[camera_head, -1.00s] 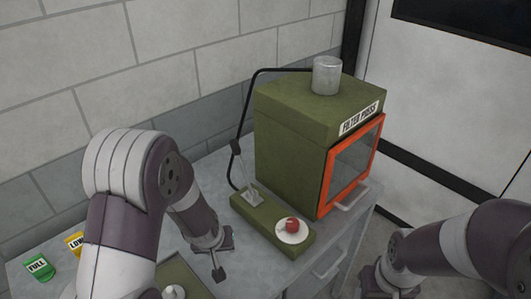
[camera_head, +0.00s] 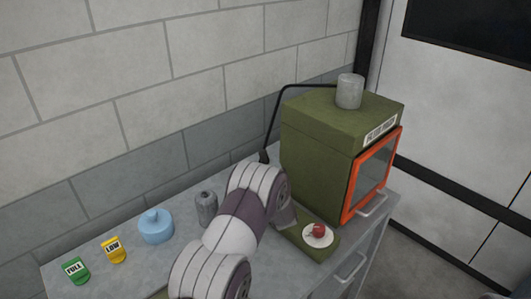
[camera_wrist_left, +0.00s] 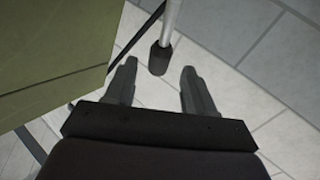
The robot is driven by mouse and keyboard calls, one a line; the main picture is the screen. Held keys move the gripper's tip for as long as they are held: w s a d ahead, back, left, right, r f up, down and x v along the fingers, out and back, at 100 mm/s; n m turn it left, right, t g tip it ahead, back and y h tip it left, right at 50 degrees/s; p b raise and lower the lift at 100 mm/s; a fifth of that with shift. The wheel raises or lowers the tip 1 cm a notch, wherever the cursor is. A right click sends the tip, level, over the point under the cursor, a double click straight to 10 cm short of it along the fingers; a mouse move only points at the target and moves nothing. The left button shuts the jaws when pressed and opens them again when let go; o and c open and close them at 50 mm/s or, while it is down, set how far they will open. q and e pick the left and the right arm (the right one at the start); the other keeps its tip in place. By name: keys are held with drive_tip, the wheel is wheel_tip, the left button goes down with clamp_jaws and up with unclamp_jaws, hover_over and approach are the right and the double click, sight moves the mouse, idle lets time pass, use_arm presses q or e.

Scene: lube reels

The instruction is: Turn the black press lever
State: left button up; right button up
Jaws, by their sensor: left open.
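The black press lever's dark grip (camera_head: 263,157) shows beside the green filter press (camera_head: 318,160), on its left. Its lower part is hidden behind my left arm. In the left wrist view the black grip (camera_wrist_left: 160,57) ends a pale metal rod and lies between the two fingertips, near their level. My left gripper (camera_wrist_left: 159,66) is open, with a gap visible on both sides of the grip; I cannot tell the depth between them. In the head view my left arm covers its gripper. My right gripper is not in view.
A red knob (camera_head: 319,230) on a white disc sits on the green base. A metal cylinder (camera_head: 349,91) stands on the press. A blue lidded container (camera_head: 156,227), a grey canister (camera_head: 206,207), a yellow LOW tag (camera_head: 113,250) and a green FULL tag (camera_head: 76,271) stand left on the bench.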

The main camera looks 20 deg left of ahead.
sight(265, 159)
use_arm(q)
drive_tip(key=p+x, duration=0.1)
drive_tip(key=x, duration=0.3)
drive_tip(key=shift+w, duration=0.1)
drive_tip(key=shift+w+a+f, duration=0.1)
drive_tip(key=shift+w, duration=0.2)
drive_tip(key=shift+s, duration=0.1)
